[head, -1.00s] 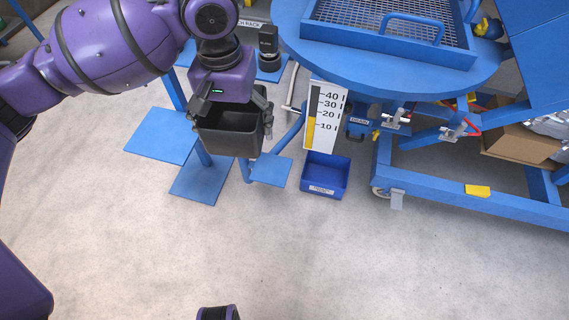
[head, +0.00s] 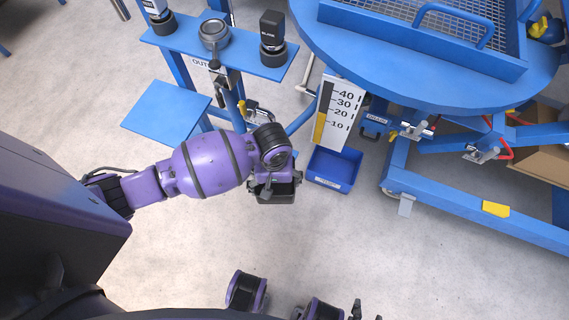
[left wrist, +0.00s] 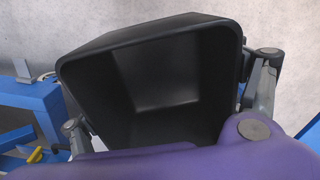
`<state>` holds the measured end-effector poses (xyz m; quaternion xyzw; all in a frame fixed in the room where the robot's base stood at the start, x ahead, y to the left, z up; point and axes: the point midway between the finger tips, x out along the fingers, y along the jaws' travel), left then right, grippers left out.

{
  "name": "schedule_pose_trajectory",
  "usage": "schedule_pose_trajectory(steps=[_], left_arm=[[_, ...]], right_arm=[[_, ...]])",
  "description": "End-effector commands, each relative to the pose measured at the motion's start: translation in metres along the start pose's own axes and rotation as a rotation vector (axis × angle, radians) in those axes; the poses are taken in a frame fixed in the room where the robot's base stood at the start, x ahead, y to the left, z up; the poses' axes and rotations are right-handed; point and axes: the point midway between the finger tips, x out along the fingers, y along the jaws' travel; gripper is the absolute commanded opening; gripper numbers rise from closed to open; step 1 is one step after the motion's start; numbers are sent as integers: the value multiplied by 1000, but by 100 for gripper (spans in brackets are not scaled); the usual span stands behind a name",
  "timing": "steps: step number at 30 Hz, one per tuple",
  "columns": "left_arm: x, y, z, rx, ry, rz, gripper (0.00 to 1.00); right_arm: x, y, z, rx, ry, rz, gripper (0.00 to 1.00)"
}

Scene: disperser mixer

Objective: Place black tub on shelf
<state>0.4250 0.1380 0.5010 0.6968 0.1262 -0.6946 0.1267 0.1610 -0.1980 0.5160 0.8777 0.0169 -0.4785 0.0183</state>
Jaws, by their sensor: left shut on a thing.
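The black tub (head: 287,190) is held in my left gripper (head: 272,186), mostly hidden under the wrist in the head view. In the left wrist view the tub (left wrist: 165,85) appears empty, its open top facing the camera, with a finger at each side. A bare blue shelf plate (head: 165,112) is up and left of the tub, apart from it. A higher blue shelf (head: 230,57) carries several black and grey items. My right gripper (head: 366,313) shows only as small dark tips at the bottom edge; its opening is unclear.
A blue bin (head: 334,168) stands on the floor right of the tub, below a white scale board (head: 338,112). A large round blue table (head: 420,75) with a mesh tray and a wheeled blue frame (head: 470,215) fill the right. The front floor is clear.

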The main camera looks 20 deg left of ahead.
Motion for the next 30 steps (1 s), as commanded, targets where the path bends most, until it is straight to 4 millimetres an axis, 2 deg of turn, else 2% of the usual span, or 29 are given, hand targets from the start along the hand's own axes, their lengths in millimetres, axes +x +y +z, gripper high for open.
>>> schedule_pose_trajectory(steps=[1,5,9,12,20,26,30], left_arm=[[8,5,-13,0,1,-2,53],[23,17,-43,0,0,-2,53],[52,24,-62,0,-3,-3,53],[65,28,-72,-1,-3,-2,53],[79,33,-86,1,-1,-1,53],[108,33,-85,0,-3,-2,53],[109,34,-86,1,0,1,53]], right_arm=[[4,0,6,2,-7,1,40],[10,1,12,6,-11,2,40],[17,2,15,13,-10,3,40],[20,2,18,18,-13,4,40],[23,3,27,25,-27,8,40],[27,5,40,32,-46,12,40],[27,5,41,34,-48,14,40]])
